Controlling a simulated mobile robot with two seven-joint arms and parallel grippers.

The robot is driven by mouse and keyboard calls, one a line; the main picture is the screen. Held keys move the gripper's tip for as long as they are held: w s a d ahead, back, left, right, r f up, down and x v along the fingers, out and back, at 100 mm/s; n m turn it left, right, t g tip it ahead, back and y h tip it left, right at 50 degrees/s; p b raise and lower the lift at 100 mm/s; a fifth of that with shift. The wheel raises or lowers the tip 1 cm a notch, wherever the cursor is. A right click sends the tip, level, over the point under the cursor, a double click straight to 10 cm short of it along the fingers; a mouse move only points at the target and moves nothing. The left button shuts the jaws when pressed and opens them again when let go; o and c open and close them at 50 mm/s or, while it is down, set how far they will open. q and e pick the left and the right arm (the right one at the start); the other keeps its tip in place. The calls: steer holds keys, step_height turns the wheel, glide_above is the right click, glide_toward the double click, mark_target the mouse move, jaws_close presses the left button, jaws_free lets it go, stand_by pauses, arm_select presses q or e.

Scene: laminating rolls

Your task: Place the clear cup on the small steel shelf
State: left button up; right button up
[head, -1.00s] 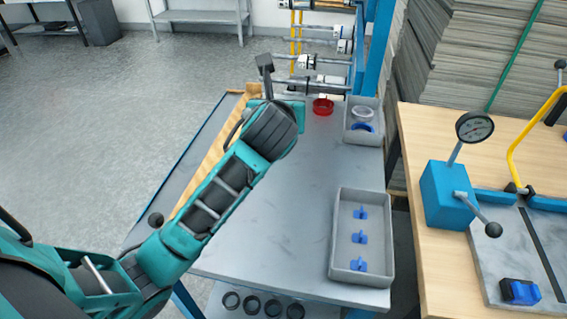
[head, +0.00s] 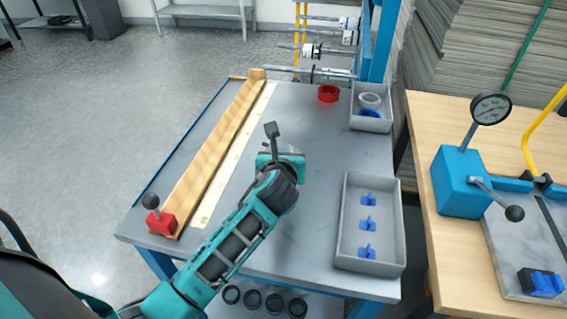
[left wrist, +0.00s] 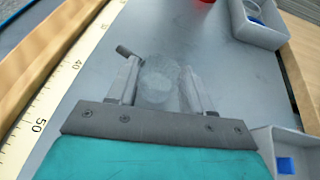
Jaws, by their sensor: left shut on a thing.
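The clear cup (left wrist: 160,85) is see-through and faint between the two fingers of my left gripper (left wrist: 163,78) in the left wrist view. The gripper is shut on it, over the grey tabletop. I cannot tell whether the cup touches the table. In the head view my left gripper (head: 284,160) is over the middle of the bench, and the cup is barely visible behind it. A grey steel shelf unit (head: 205,12) stands far back on the floor; I cannot tell whether it is the small steel shelf. My right gripper is not in view.
Rollers (head: 310,72) stand behind. A wooden table (head: 420,120) holds a blue gauge press (head: 460,180).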

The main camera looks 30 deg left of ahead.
arm_select(q)
step_height(320, 180, down, 2)
steer(key=shift+f, duration=0.15)
steer(key=o, duration=1.1)
